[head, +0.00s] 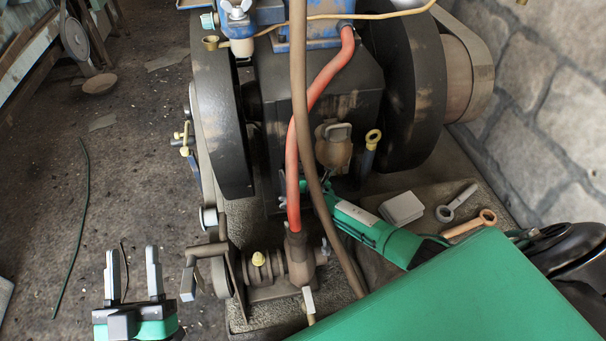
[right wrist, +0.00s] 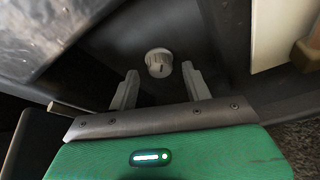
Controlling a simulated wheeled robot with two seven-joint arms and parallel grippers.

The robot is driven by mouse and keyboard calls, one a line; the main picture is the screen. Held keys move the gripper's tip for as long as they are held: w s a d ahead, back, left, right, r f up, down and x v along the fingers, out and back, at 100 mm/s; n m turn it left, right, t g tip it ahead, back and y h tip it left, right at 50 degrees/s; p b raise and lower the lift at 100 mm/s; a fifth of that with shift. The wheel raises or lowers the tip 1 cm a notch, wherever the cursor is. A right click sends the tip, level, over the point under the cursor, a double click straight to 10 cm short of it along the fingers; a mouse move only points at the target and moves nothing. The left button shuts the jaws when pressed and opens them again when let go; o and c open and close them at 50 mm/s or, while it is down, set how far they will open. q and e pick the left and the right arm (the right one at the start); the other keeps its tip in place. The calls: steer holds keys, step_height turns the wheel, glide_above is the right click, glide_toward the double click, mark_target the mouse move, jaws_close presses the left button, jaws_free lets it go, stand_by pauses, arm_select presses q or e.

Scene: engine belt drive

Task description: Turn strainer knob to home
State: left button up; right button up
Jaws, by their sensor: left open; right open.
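A small pale round knob (right wrist: 158,58) with a dark mark on its face stands on a dark surface in the right wrist view. I take it for the strainer knob; I cannot make it out in the head view. My right gripper (right wrist: 160,72) is open, with one finger on each side of the knob, a gap showing at both sides. In the head view the green right hand (head: 372,228) reaches in beside the engine; its fingers are hard to see. My left gripper (head: 132,258) is open and empty over the floor at lower left.
A red hose (head: 318,98) and a brown hose (head: 301,120) hang in front of the engine block (head: 340,85) between two dark flywheels (head: 218,120). The floor at left is mostly clear.

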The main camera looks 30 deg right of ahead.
arm_select(q)
steer(key=shift+s+a+r+t+b, duration=0.1)
steer(key=shift+s+a+r+t, duration=0.15)
steer(key=shift+r+t, duration=0.35)
steer(key=shift+s+a+r+t+b, duration=0.15)
steer(key=shift+r+t, duration=0.25)
steer(key=shift+r, duration=0.4)
steer(key=shift+s+a+r+t+b, duration=0.15)
steer(key=shift+a+r+t, duration=0.15)
steer(key=shift+r+t, duration=0.3)
arm_select(e)
steer(key=shift+x, duration=1)
arm_select(q)
steer(key=shift+r, duration=0.1)
arm_select(e)
steer(key=c, duration=1)
steer(key=shift+o, duration=0.2)
steer(key=shift+a+n+h+p, duration=0.15)
steer(key=shift+n+h+p, duration=0.35)
steer(key=shift+n+p, duration=0.6)
arm_select(q)
steer(key=d+f+g, duration=0.3)
steer(key=f+g, duration=0.4)
steer(key=f, duration=0.3)
steer(key=shift+w, duration=0.3)
steer(key=shift+d+f, duration=0.1)
arm_select(e)
steer(key=o, duration=1)
steer(key=shift+c, duration=0.2)
